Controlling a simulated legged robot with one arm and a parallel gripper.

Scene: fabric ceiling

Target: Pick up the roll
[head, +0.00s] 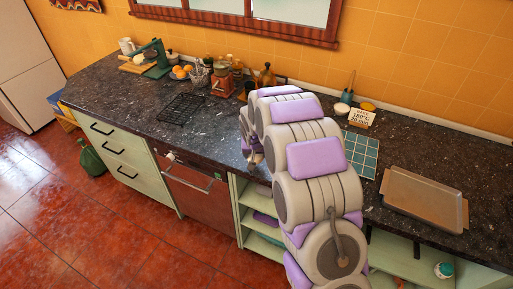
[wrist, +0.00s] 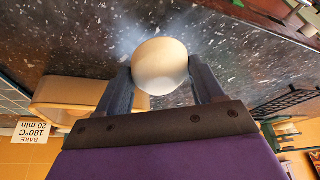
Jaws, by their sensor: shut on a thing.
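A pale, rounded roll (wrist: 160,62) sits between the two dark fingers of my gripper (wrist: 163,78) in the wrist view. The fingers touch it on both sides, and the gripper is shut on it. The dark speckled counter shows behind the roll; I cannot tell whether the roll touches it. In the head view, my gripper (head: 253,157) is by the counter's front edge, left of my arm. It is small there, and the roll cannot be made out clearly.
A black wire rack (head: 181,108) lies on the counter to the left. A teal tiled mat (head: 361,153), a baking tray (head: 424,197) and a bake sign (head: 360,117) are on the right. Jars, a red grinder (head: 221,80) and a fruit bowl (head: 180,73) stand along the back.

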